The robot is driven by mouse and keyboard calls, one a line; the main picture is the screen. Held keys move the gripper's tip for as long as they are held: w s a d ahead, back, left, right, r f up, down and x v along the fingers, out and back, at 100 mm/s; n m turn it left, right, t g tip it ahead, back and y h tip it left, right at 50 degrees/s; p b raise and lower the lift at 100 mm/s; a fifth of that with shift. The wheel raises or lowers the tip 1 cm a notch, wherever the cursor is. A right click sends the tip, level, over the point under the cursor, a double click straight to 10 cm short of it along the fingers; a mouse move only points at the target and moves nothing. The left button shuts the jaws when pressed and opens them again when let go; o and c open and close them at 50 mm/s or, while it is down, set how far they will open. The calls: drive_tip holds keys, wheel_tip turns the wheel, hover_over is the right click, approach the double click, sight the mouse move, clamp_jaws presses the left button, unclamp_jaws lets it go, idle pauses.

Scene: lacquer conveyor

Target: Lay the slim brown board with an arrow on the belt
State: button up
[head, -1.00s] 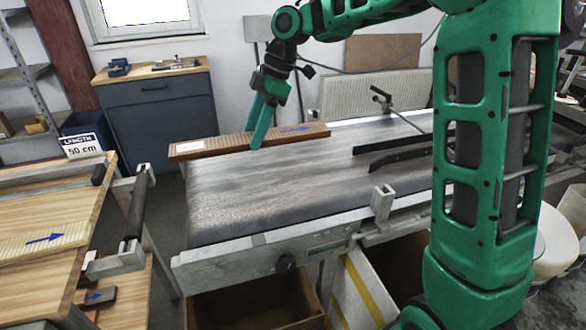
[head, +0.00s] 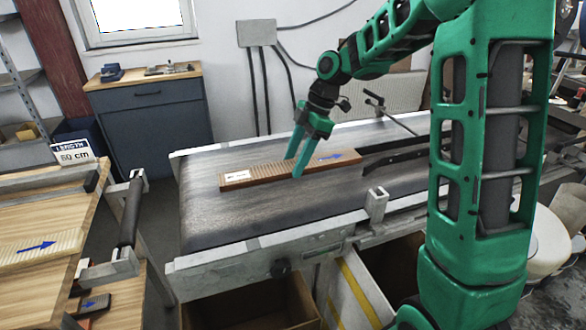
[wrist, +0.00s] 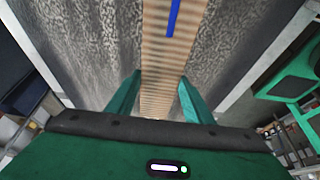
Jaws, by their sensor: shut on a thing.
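The slim brown board (head: 250,174) has a striped top, a white label at its left end and a blue arrow near its right end. It lies lengthwise over the dark belt (head: 225,217), flat or nearly so; I cannot tell whether it touches the belt or hangs just above it. My gripper (head: 296,167) is shut on the board near its middle, with green fingers on both long sides. The wrist view shows the board (wrist: 165,55) running between the fingers, part of its blue arrow at the top.
A black guide bar (head: 400,160) sits over the belt close to the board's right end. A metal bracket (head: 376,203) stands on the near rail. The belt's near-left part is clear.

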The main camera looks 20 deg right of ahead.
drive_tip(key=shift+f, duration=1.35)
drive_tip(key=o, duration=1.3)
drive_tip(key=shift+f, duration=0.1)
drive_tip(key=v, duration=1.1)
drive_tip(key=shift+d+r, duration=0.15)
drive_tip(key=shift+r, duration=0.25)
drive_tip(key=s+d+f+m+h, duration=0.1)
drive_tip(key=s+d+m, duration=0.3)
drive_tip(key=s+m, duration=0.4)
drive_tip(key=s+d+f+m+h, duration=0.1)
drive_tip(key=s+d+f+m, duration=0.2)
drive_tip(key=s+m, duration=0.5)
drive_tip(key=s+d+f+m+h, duration=0.2)
drive_tip(key=s+d+m, duration=0.3)
drive_tip(key=s, duration=1.2)
drive_tip(key=shift+s+d+f+m, duration=0.1)
drive_tip(key=shift+d+f+m, duration=0.15)
drive_tip(key=shift+m, duration=0.6)
drive_tip(key=shift+s+d+f+m, duration=0.15)
drive_tip(key=shift+f+m, duration=0.2)
drive_tip(key=shift+m, duration=0.5)
